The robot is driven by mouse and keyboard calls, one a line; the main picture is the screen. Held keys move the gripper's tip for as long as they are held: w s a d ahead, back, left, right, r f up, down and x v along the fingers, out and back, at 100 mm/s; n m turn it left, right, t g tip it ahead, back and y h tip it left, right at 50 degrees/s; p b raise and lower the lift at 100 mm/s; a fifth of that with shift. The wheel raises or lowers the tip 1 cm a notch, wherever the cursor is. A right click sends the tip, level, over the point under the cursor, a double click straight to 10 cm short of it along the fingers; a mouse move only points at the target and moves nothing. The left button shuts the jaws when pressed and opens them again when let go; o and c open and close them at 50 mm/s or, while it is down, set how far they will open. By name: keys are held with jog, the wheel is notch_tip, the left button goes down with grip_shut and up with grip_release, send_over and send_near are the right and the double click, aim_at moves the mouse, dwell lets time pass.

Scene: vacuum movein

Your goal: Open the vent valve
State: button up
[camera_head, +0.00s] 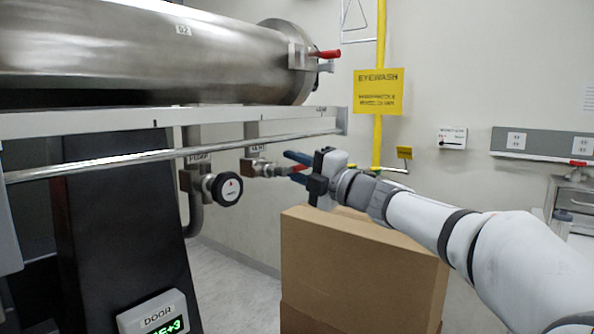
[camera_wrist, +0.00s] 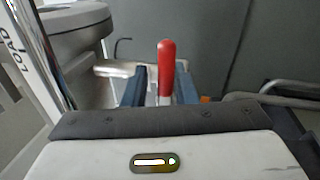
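The vent valve (camera_head: 262,168) is a small metal fitting under the rail, below a label that seems to read VENT. Its red handle shows a little at my fingers in the head view (camera_head: 299,169). In the wrist view the red handle (camera_wrist: 166,68) points up between the two blue fingers of my gripper (camera_wrist: 160,88). The fingers stand apart, with a clear gap on the left of the handle and little gap on the right. My gripper (camera_head: 297,164) reaches the valve from the right in the head view.
A metal rail (camera_head: 150,157) and the steel cylinder (camera_head: 150,55) run above. A cardboard box (camera_head: 355,265) stands below my arm. A yellow pipe (camera_head: 380,40) with an eyewash sign (camera_head: 379,91) is behind.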

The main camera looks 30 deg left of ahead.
jog(key=shift+o, duration=1)
jog(key=shift+d+r, duration=0.1)
jog(key=shift+d+f, duration=0.15)
jog(key=shift+f, duration=0.05)
jog(key=v, duration=0.7)
jog(key=shift+d+b, duration=0.25)
jog(key=shift+b, duration=0.1)
jog(key=shift+r, duration=0.1)
